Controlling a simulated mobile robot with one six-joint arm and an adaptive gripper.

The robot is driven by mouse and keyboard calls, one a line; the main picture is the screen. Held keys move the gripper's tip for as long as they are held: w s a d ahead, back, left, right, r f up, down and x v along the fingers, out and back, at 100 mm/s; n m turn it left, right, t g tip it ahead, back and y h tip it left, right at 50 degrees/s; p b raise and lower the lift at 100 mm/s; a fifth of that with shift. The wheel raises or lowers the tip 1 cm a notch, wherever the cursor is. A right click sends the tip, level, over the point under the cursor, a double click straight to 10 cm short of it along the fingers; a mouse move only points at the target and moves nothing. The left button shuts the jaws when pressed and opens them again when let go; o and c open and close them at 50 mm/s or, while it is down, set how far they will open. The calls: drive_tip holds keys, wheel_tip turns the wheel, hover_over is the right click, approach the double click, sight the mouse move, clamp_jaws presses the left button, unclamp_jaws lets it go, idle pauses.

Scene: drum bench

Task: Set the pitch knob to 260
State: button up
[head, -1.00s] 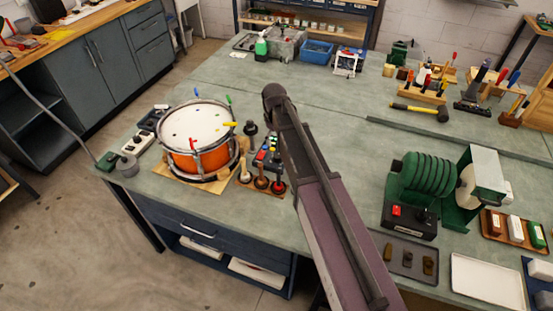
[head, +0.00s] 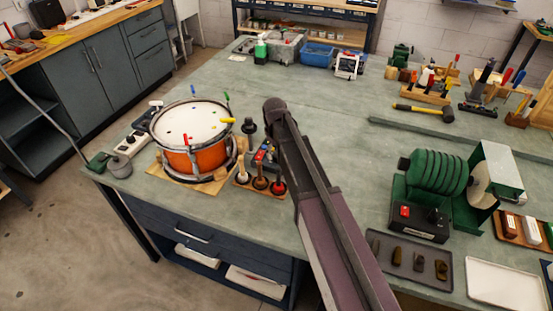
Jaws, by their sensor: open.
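No knob can be read as the pitch knob, and no dial value can be made out. A grey box with small coloured parts (head: 260,156) stands right of the orange drum (head: 192,157), partly hidden by my arm. A dark upright piece (head: 249,130) stands behind that box; I cannot tell what it is. My arm rises from the lower right, and its dark upper joint shows beside the box. My gripper cannot be made out; the arm seems to hide it.
Mallets with round heads (head: 261,183) stand at the front beside the drum. A green-disc machine (head: 437,175), a dark tray (head: 410,260) and a white tray (head: 505,285) are at right. A hammer (head: 422,112) lies farther back. The middle of the bench (head: 340,130) is mostly clear.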

drive_tip(key=shift+f+b, duration=0.55)
drive_tip(key=shift+f, duration=0.25)
drive_tip(key=c, duration=1.2)
